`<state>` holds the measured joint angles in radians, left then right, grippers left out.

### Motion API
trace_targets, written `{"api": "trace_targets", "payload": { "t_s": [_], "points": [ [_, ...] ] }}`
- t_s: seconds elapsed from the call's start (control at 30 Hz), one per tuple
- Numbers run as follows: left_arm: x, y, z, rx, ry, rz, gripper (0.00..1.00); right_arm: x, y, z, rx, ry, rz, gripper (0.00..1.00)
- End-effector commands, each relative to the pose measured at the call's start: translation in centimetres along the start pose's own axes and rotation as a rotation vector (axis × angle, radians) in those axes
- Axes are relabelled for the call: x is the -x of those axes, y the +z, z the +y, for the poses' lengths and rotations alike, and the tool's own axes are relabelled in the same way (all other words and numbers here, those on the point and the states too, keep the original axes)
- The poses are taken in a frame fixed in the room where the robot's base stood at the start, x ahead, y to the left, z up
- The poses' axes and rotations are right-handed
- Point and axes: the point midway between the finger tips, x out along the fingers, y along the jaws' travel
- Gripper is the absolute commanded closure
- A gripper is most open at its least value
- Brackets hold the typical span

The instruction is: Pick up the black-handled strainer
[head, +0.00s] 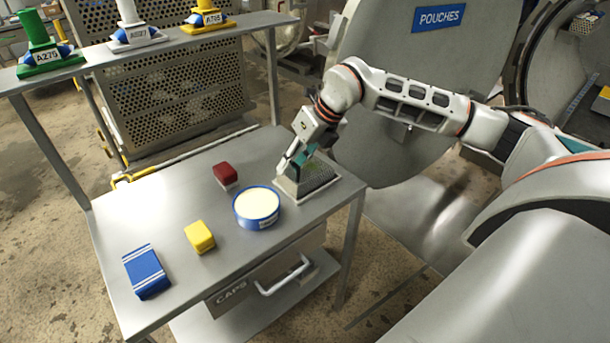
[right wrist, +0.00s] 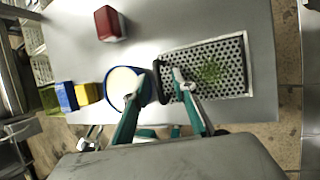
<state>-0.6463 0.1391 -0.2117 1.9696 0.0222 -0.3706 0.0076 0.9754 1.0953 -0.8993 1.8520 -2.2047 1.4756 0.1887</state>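The strainer is a shallow metal perforated tray (right wrist: 230,72) with green bits on it, at the right end of the metal table. Its black handle (right wrist: 160,82) shows at its left edge in the right wrist view. In the head view the strainer (head: 322,180) is partly hidden by my right gripper (head: 292,165). In the right wrist view my right gripper (right wrist: 160,77) has its fingers apart, one on each side of the handle. I cannot tell whether either finger touches it. My left gripper is not in view.
A round blue tub with pale contents (head: 257,206) stands close beside the strainer. A red block (head: 226,174), a yellow block (head: 200,236) and a blue block (head: 146,270) lie on the table (head: 170,195). A raised shelf (head: 110,55) runs along the back.

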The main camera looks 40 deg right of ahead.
Motion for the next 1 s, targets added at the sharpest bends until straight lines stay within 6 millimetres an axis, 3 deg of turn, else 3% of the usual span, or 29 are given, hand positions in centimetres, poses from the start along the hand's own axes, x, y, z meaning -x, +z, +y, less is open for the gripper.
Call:
{"api": "trace_targets", "payload": {
  "t_s": [0.17, 0.3, 0.77, 1.0],
  "points": [
    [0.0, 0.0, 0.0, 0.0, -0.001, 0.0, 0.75, 0.0, 0.0, 0.0, 0.0, 0.0, -0.001, 0.74],
    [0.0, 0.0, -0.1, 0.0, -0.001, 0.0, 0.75, 0.0, 0.0, 0.0, 0.0, 0.0, -0.001, 1.0],
    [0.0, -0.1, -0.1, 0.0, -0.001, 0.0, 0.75, 0.3, 0.2, 0.1, 0.001, 0.001, -0.003, 1.0],
    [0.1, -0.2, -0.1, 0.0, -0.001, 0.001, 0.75, 2.6, 1.2, 0.9, 0.003, 0.001, -0.007, 1.0]
  ]
}}
